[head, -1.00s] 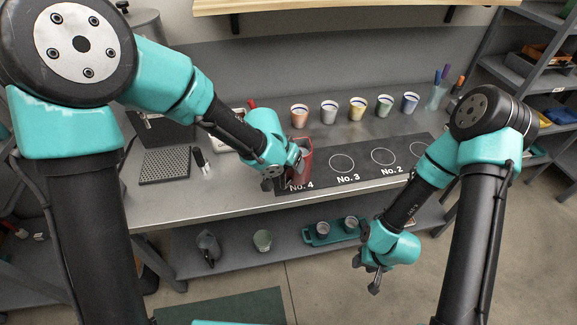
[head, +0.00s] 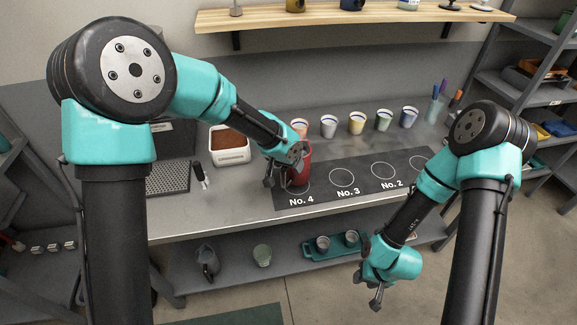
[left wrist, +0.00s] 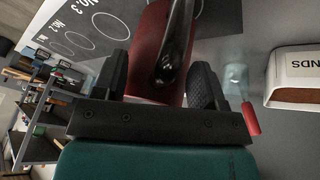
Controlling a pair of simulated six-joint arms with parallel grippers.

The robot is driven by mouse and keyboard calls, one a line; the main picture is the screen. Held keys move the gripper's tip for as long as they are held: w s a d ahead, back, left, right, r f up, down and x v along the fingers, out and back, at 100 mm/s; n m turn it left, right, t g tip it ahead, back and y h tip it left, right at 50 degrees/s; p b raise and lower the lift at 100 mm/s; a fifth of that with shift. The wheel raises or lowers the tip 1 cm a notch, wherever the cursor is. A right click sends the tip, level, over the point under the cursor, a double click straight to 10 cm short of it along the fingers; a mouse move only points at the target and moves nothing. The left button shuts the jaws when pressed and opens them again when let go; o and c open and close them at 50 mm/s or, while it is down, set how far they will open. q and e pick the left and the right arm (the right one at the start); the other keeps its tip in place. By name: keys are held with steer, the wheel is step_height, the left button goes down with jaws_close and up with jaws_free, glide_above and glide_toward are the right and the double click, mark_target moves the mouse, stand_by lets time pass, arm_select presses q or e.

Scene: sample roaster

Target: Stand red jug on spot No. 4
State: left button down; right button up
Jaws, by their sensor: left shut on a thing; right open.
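The red jug (head: 301,166) is upright at the No. 4 spot (head: 303,192) on the dark mat. Its base overlaps that spot's ring, partly hiding it; I cannot tell whether it touches the mat. My left gripper (head: 275,177) is at the jug's left side, shut on it. In the left wrist view, the red jug (left wrist: 150,45) and its black handle (left wrist: 178,45) are between the two fingers of my left gripper (left wrist: 160,82). My right gripper (head: 367,289) hangs open and empty in front of the bench, at lower-shelf height.
Spots No. 3 (head: 342,177) and No. 2 (head: 383,170) are bare. Several cups (head: 357,123) stand in a row behind the mat. A white container of brown grounds (head: 230,146) and a perforated plate (head: 168,177) are to the left. A teal tray (head: 336,244) is on the lower shelf.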

mark_target(288, 179)
arm_select(q)
steer(key=shift+f, duration=1.85)
steer(key=shift+c, duration=0.8)
jaws_free()
steer(key=v, duration=1.2)
steer(key=shift+s, duration=0.1)
